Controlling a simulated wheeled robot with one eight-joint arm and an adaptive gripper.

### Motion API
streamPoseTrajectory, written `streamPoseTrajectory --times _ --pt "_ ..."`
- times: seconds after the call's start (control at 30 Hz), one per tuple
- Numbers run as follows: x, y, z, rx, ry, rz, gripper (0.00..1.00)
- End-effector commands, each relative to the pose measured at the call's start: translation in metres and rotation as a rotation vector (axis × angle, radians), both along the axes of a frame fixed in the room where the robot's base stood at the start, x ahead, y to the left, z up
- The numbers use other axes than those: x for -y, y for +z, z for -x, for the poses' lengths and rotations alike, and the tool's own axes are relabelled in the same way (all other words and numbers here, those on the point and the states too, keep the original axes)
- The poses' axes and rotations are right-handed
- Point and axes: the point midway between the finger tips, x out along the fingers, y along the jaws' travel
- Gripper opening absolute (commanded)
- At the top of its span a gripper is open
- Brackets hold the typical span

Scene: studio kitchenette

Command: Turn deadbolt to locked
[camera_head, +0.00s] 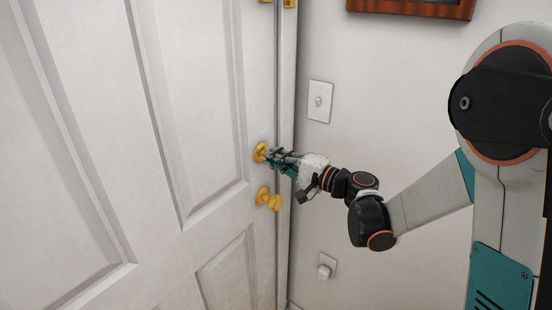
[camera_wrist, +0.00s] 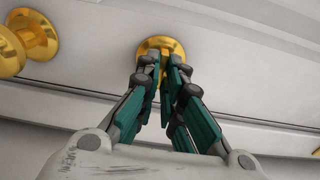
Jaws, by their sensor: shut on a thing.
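The brass deadbolt (camera_head: 259,152) is on the right edge of the white door (camera_head: 205,110), above the round brass knob (camera_head: 269,199). My gripper (camera_head: 268,155) reaches it from the right, and its fingers are shut on the deadbolt's turn piece. In the wrist view the deadbolt's round plate (camera_wrist: 161,46) shows behind the fingertips (camera_wrist: 162,66). The fingers hide most of the turn piece, so I cannot tell its exact angle. The knob shows at the left of the wrist view (camera_wrist: 24,40), apart from the gripper.
A light switch (camera_head: 319,101) is on the wall right of the door frame, above my gripper. A wall plate with a plug-like piece (camera_head: 326,267) is lower down. A wooden picture frame (camera_head: 412,8) hangs at the top. The wall between is bare.

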Motion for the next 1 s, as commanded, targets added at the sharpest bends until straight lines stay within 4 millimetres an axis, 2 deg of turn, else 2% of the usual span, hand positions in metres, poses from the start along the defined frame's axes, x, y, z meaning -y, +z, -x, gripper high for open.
streamPoseTrajectory --times 0.17,0.2,0.27,0.3,0.7,0.87,1.0 --pt "0.0 -0.001 0.0 -0.001 -0.001 0.001 0.0" --pt "0.0 -0.001 0.0 -0.001 -0.001 0.001 0.12" --pt "0.0 -0.001 0.0 -0.001 -0.001 0.001 0.26" --pt "0.0 -0.001 0.0 -0.001 -0.001 0.001 0.28" --pt "0.004 0.0 0.003 0.001 -0.001 0.001 0.28" --pt "0.023 0.0 0.017 0.001 -0.003 0.001 0.28" --pt "0.047 0.0 0.034 0.001 -0.006 0.001 0.28"
